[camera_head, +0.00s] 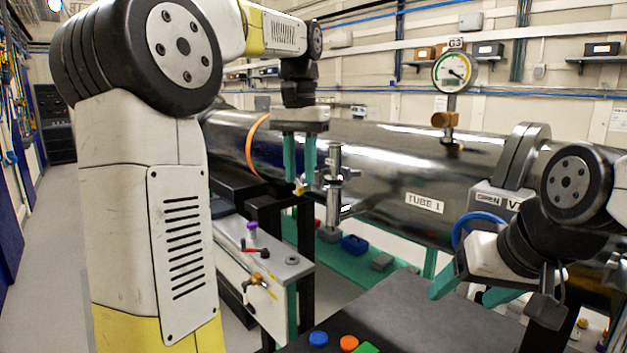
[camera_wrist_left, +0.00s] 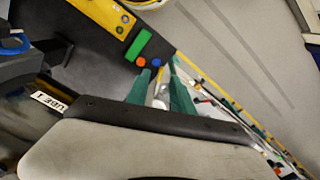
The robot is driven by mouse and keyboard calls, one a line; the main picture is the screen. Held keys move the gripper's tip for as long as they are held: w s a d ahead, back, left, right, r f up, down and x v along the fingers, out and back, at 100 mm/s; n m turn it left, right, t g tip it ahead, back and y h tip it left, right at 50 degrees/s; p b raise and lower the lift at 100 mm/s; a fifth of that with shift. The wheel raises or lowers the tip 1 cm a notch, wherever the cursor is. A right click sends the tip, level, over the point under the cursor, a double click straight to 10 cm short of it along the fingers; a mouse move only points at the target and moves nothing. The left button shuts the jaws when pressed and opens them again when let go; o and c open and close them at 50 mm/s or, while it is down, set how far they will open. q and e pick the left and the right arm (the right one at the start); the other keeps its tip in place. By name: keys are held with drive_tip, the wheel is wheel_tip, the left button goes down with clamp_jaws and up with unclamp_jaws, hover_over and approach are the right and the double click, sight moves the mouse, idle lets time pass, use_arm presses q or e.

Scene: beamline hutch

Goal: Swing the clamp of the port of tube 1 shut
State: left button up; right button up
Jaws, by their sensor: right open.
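Tube 1 (camera_head: 385,165) is a large dark metal cylinder across the middle of the head view, with a "TUBE 1" label (camera_head: 424,203). Its port (camera_head: 334,190) is a small silver fitting on the near side. A small yellow piece (camera_head: 299,188), seemingly part of the clamp, is at my left fingertips, just left of the port. My left gripper (camera_head: 299,178) points down with its teal fingers a little apart. In the left wrist view, a silver piece (camera_wrist_left: 160,92) shows between these fingers; whether they grip it is unclear. My right gripper (camera_head: 468,292) is open and empty at lower right.
A gauge marked G3 (camera_head: 454,73) stands on the tube. A blue handwheel (camera_head: 478,224) is near my right arm. A dark surface (camera_head: 415,315) with coloured buttons lies in front. A bench (camera_head: 262,278) with a purple knob and brass valve is below my left gripper.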

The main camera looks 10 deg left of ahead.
use_arm(q)
drive_tip(key=shift+f, duration=1.15)
drive_tip(key=shift+c, duration=0.2)
clamp_jaws()
idle(0.4)
